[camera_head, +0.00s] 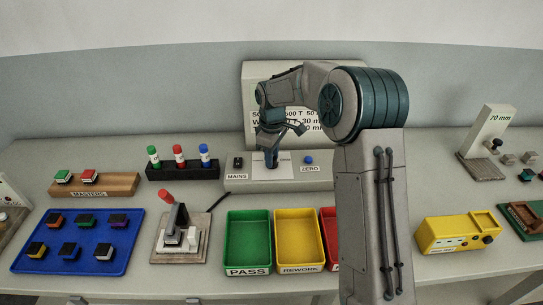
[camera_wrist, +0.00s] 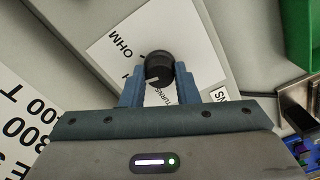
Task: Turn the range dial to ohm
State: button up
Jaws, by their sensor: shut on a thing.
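The range dial (camera_wrist: 159,66) is a round black knob with a white pointer mark. It sits on a white label plate (camera_wrist: 108,52) in the wrist view. The word OHM is printed to the upper left of the dial; other lettering below is partly hidden by my fingers. The white mark points to the lower left in that view, not at OHM. My gripper (camera_wrist: 159,74) is shut on the dial, one blue finger on each side. In the head view my gripper (camera_head: 271,160) reaches down onto the grey panel (camera_head: 285,184), and the dial is hidden there.
A MAINS switch (camera_head: 238,162) and a blue ZERO button (camera_head: 308,159) flank the plate. Green (camera_head: 248,213) and yellow (camera_head: 298,211) trays stand in front. A black rack (camera_head: 183,171) with coloured bottles stands left. A yellow device (camera_head: 457,233) sits right.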

jog(key=m, duration=0.4)
jog(key=shift+m, duration=0.3)
jog(key=m, duration=0.4)
jog(key=shift+m, duration=0.4)
jog(key=o, duration=1)
jog(key=shift+c, duration=0.2)
notch_tip(320, 180, up, 14)
jog(key=shift+b, duration=0.3)
